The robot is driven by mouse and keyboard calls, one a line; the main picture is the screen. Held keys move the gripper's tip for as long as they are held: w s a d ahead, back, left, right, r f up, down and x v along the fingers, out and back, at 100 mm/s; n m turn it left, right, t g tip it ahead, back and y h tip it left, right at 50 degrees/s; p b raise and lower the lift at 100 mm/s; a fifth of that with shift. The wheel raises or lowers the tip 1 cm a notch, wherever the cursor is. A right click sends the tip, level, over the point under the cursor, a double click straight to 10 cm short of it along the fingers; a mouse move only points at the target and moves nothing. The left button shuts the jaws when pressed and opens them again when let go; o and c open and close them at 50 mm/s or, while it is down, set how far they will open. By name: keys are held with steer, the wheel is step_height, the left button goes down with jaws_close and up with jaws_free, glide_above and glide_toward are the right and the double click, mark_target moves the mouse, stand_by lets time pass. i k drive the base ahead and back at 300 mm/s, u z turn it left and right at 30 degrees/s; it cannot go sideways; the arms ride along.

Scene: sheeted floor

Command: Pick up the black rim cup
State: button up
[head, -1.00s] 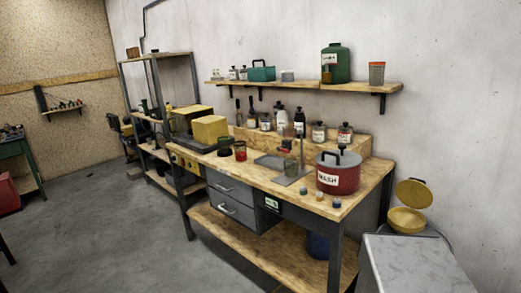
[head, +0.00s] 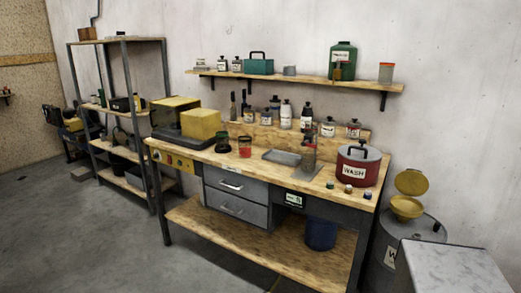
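A small red cup or jar (head: 245,148) with a darker upper edge stands on the wooden workbench (head: 225,160), left of its middle. A dark green-black cup-like item (head: 222,142) stands just left of it. At this size I cannot tell for sure which one is the black rim cup. My gripper is not in view.
A red WASH pot (head: 358,166), a grey tray (head: 283,157) and several small jars crowd the bench's right side. A yellow box machine (head: 203,125) stands at left. A grey-topped cabinet (head: 450,265) is at front right. The floor (head: 90,235) at left is clear.

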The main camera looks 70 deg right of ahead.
mark_target(244, 142)
steer(key=z, duration=0.6)
steer(key=i, duration=0.9)
steer(key=z, duration=0.45)
